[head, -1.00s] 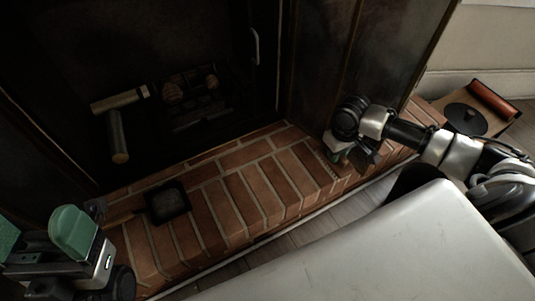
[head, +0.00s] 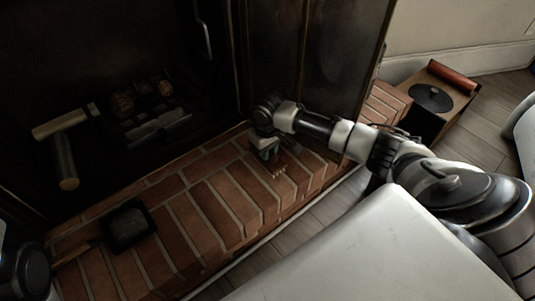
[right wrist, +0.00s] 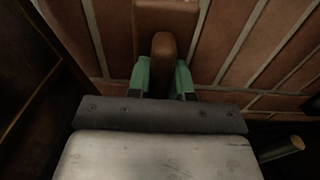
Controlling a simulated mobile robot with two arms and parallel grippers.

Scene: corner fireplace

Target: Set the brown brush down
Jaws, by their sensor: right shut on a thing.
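My right gripper (head: 266,153) is over the brick hearth, toward its back edge by the fireplace doors. It is shut on the brown brush (head: 281,168), whose pale bristles point down toward the bricks. In the right wrist view, the green fingers of the right gripper (right wrist: 163,80) clasp the brush's brown handle (right wrist: 164,48), and a wider brown block shows beyond it. I cannot tell whether the bristles touch the hearth (head: 205,205). Only a dark rounded part of my left arm shows at the left edge; its gripper is out of view.
A black pan (head: 128,226) with a wooden handle lies on the hearth's left part. A box (head: 438,100) with a black disc and red-brown roll stands at the right. Bare bricks lie between pan and brush.

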